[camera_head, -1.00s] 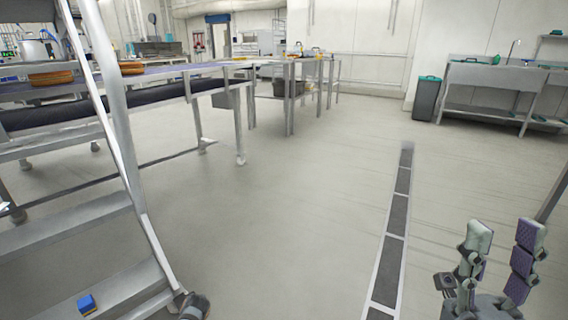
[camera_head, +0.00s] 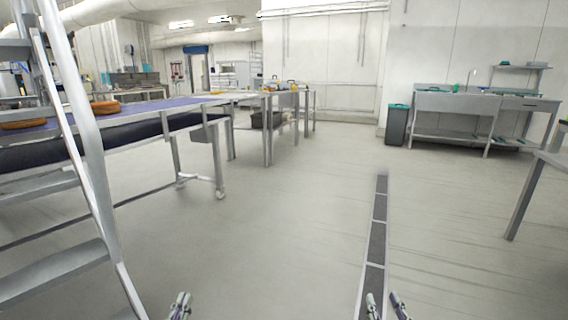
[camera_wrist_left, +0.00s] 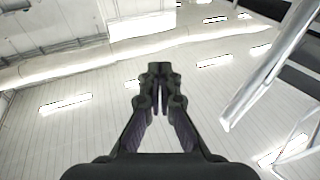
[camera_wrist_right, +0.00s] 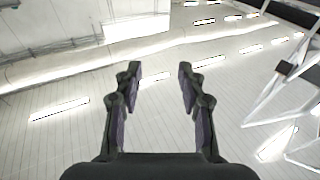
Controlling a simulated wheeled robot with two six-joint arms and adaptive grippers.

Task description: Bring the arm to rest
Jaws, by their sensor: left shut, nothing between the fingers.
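My left gripper (camera_head: 180,304) shows at the bottom edge of the head view, left of the middle. In the left wrist view its fingertips (camera_wrist_left: 159,72) meet, shut with nothing between them. My right gripper (camera_head: 386,304) is at the bottom edge of the head view, by the dark floor strip. In the right wrist view its fingers (camera_wrist_right: 158,80) stand wide apart, open and empty. Both wrist views look toward the ceiling. Most of both arms is out of the head view.
A metal step ladder (camera_head: 88,150) stands close on the left. Behind it is a long table (camera_head: 150,107) with orange rounds (camera_head: 105,108). A sink bench (camera_head: 455,103) and a dark bin (camera_head: 397,125) stand at the back right. A table (camera_head: 548,160) is at the right edge. The middle floor is clear.

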